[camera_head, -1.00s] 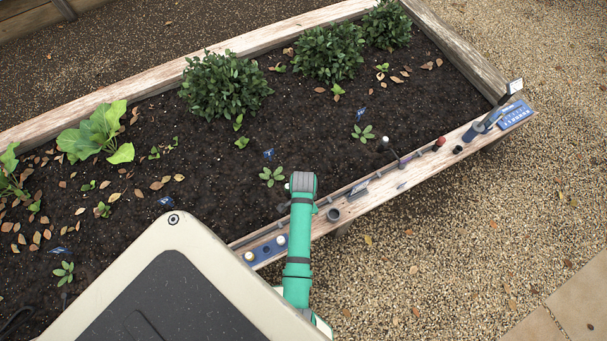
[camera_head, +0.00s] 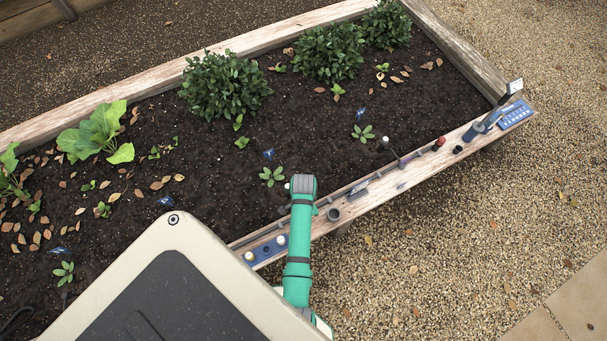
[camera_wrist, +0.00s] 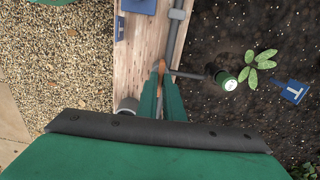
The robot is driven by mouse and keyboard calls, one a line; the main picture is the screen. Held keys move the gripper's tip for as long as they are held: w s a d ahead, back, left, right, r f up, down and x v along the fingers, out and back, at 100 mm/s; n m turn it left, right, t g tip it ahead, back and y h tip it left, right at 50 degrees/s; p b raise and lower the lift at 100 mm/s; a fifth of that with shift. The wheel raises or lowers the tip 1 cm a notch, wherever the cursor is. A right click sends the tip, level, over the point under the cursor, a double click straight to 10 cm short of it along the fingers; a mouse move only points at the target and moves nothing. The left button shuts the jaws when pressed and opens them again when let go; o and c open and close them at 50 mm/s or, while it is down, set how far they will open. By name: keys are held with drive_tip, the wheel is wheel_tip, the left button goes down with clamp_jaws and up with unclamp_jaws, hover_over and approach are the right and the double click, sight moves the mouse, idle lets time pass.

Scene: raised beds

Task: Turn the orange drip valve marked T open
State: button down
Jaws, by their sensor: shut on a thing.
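In the wrist view, my gripper (camera_wrist: 160,86) is shut on the orange drip valve (camera_wrist: 160,70), and only a narrow orange strip shows between the green fingers. The fingers hide most of the handle, so I cannot tell its angle. The valve sits by the grey pipe (camera_wrist: 176,37) on the wooden edge. A short grey branch runs right to a green dripper (camera_wrist: 230,83) beside a small plant (camera_wrist: 260,66). A blue stake marked T (camera_wrist: 293,91) stands in the soil beyond. In the head view, my arm hides the valve and gripper.
Leafy bushes (camera_head: 225,86) stand in the bed. Open gravel (camera_head: 460,240) lies right of the rim.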

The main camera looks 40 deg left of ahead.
drive_tip(key=n, duration=0.4)
drive_tip(key=shift+n, duration=0.4)
drive_tip(key=n, duration=0.9)
drive_tip(key=shift+s+n, duration=0.15)
drive_tip(key=shift+n, duration=1.75)
drive_tip(key=c, duration=1.9)
unclamp_jaws()
drive_tip(key=shift+r, duration=0.1)
